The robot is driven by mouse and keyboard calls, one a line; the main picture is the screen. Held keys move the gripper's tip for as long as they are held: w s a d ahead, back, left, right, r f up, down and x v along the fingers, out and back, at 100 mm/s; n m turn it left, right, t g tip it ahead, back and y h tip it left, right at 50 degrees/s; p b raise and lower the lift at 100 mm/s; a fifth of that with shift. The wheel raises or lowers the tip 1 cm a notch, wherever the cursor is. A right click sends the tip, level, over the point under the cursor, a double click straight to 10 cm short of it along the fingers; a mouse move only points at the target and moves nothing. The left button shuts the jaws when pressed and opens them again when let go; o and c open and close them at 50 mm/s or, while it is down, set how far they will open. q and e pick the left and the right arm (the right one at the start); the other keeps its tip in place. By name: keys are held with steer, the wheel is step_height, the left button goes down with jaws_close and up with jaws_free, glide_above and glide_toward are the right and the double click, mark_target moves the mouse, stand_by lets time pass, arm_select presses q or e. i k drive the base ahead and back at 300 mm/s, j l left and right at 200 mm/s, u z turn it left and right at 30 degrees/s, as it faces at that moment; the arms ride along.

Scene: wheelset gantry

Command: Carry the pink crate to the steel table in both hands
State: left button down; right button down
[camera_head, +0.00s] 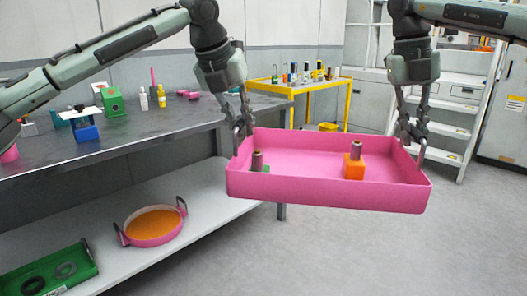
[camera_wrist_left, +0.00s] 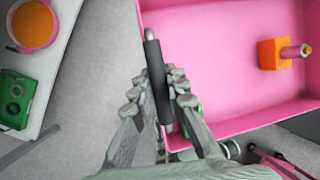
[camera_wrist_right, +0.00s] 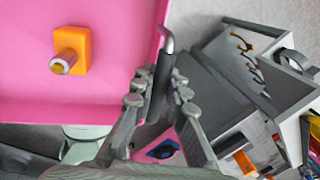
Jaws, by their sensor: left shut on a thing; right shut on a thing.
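The pink crate (camera_head: 322,190) hangs in the air between my two grippers, roughly level, to the right of the steel table (camera_head: 140,143). My left gripper (camera_head: 243,128) is shut on the crate's left handle, a dark bar that shows in the left wrist view (camera_wrist_left: 157,80). My right gripper (camera_head: 413,140) is shut on the right handle, which shows in the right wrist view (camera_wrist_right: 160,85). Inside the crate an orange block (camera_head: 354,168) with a grey cylinder stands on the right. A dark cylinder (camera_head: 257,161) with a green part stands at the left, partly hidden by the crate wall.
The steel table's top holds a blue vise-like item (camera_head: 87,133), a green block (camera_head: 113,103) and small bottles (camera_head: 161,96). Its lower shelf holds a round pink pan (camera_head: 153,226) and a green tray (camera_head: 48,278). A yellow table (camera_head: 300,86) and white steps (camera_head: 455,105) stand behind.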

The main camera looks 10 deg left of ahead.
mark_target(202, 113)
steer(key=i, duration=2.5)
steer(key=i+l+u, duration=0.25)
steer(key=i, duration=0.3)
steer(key=j+u, duration=0.1)
steer(key=u, duration=1.45)
